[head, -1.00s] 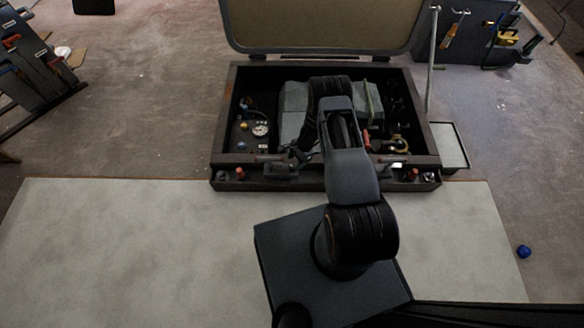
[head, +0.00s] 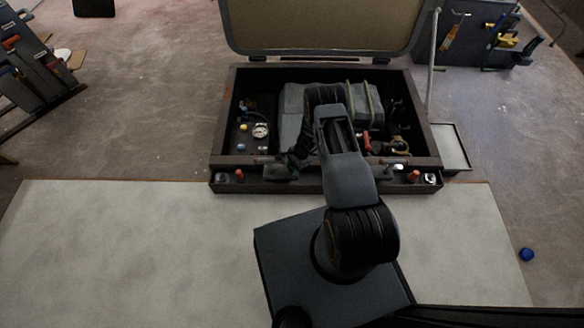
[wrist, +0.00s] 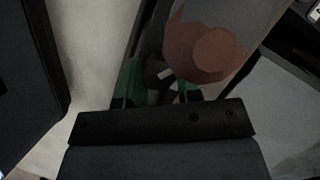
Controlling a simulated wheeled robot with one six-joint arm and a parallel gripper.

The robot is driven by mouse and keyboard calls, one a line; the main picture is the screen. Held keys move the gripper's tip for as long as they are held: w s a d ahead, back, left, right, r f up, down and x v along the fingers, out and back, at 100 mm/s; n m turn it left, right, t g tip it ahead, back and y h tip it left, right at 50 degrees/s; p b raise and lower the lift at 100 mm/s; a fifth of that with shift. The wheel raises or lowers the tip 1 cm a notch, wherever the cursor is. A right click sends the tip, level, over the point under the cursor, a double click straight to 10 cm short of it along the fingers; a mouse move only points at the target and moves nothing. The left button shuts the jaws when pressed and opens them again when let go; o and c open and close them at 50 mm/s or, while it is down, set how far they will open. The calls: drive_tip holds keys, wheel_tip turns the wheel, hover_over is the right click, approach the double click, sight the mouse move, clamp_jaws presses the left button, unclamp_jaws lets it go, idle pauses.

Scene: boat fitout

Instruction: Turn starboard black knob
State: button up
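The open dark box (head: 228,167) has small fittings along its front ledge. A red knob (head: 412,176) and a small dark, pale-marked fitting (head: 430,178) sit at its right end; a similar pair is at the left end. Which one is the starboard black knob I cannot tell for sure. My gripper (head: 290,162) is small and dark in the head view, over the front ledge left of centre. In the wrist view its green-padded fingers (wrist: 158,88) stand apart. A dark shape with a pale mark (wrist: 165,73) shows between or beyond them; contact is unclear. A reddish round-capped knob (wrist: 215,52) is just beyond the right finger.
The box's lid (head: 320,25) stands raised behind it, with a prop rod (head: 433,65) at right. Inside are a gauge (head: 261,131) and grey blocks. A pale bench top (head: 120,240) lies in front, mostly clear. A blue object (head: 526,254) lies at far right.

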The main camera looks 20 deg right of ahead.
drive_tip(key=c, duration=0.3)
drive_tip(key=shift+a, duration=0.3)
drive_tip(key=shift+c, duration=0.3)
drive_tip(key=shift+w+d, duration=0.1)
drive_tip(key=shift+d, duration=0.1)
drive_tip(key=m+t, duration=0.2)
drive_tip(key=m, duration=0.3)
drive_tip(key=shift+d+b, duration=0.1)
drive_tip(key=shift+b, duration=0.3)
drive_tip(key=m+t+b, duration=0.1)
drive_tip(key=m+b, duration=0.1)
drive_tip(key=m, duration=0.1)
drive_tip(key=shift+m+h, duration=0.3)
drive_tip(key=shift+m, duration=0.1)
drive_tip(key=shift+m+t+b, duration=0.5)
drive_tip(key=shift+m+b, duration=0.25)
drive_tip(key=shift+m, duration=0.15)
drive_tip(key=shift+d+r, duration=0.1)
